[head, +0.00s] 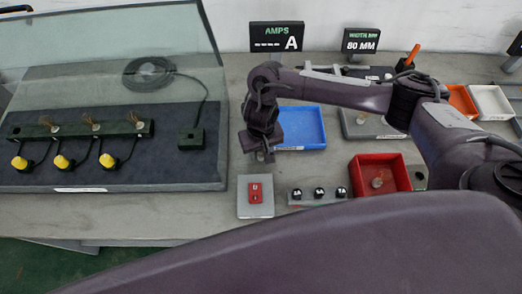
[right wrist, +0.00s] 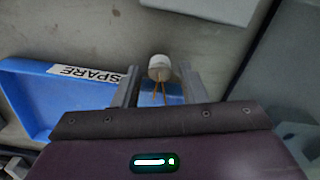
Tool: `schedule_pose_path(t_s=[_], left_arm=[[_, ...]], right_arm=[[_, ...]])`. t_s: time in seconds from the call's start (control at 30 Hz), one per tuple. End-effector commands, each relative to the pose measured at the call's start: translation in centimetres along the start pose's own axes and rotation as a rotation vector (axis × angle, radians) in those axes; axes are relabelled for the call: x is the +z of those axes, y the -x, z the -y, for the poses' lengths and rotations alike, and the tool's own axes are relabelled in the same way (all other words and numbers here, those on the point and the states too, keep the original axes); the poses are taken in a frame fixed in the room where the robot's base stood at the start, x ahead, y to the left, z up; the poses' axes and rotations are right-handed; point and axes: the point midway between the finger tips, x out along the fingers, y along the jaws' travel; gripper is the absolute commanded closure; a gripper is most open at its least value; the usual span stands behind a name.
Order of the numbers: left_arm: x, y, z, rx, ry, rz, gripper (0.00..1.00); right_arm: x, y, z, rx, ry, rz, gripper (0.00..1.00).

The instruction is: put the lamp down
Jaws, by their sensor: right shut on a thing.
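The lamp shows in the right wrist view as a small pale cylinder (right wrist: 159,64) with thin copper-coloured leads. My right gripper (right wrist: 160,82) is shut on it, with one finger on each side. In the head view my right gripper (head: 262,153) hangs above the bench, at the left end of the blue tray and behind the grey plate with the red switch. The lamp is mostly hidden there by the gripper. The wrist view shows the lamp outside the blue tray's edge; I cannot tell its height over the bench. My left gripper is not in view.
The blue tray (head: 303,110), labelled SPARE in the wrist view, looks empty. A red tray (head: 358,165) holds a small part. The red switch (head: 254,193) and a row of black knobs (head: 319,203) lie in front. A glass-screened fixture (head: 205,165) stands left.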

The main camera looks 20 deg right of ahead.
Motion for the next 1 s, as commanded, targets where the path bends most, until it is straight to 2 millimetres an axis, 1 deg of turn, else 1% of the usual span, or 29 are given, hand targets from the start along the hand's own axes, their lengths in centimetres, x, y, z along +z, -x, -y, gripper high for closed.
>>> schedule_pose_path(t_s=[0.37,0.4,0.53,0.87,0.97,1.0], left_arm=[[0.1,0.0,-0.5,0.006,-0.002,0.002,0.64],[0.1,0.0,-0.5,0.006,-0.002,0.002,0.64],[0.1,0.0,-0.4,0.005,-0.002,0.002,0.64],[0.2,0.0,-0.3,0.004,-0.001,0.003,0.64],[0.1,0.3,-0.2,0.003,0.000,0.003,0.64],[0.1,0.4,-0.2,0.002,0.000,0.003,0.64]], right_arm=[[-0.1,-0.4,0.0,0.000,0.001,-0.001,0.83],[-0.1,-0.4,0.0,0.000,0.001,-0.002,0.56],[-0.1,-0.3,0.0,0.000,0.001,-0.002,0.40],[-0.1,-0.1,0.0,-0.001,0.001,-0.003,0.40],[-0.1,1.1,0.0,-0.002,0.001,-0.003,0.40],[-0.2,1.8,0.0,-0.003,0.002,-0.005,0.40]])
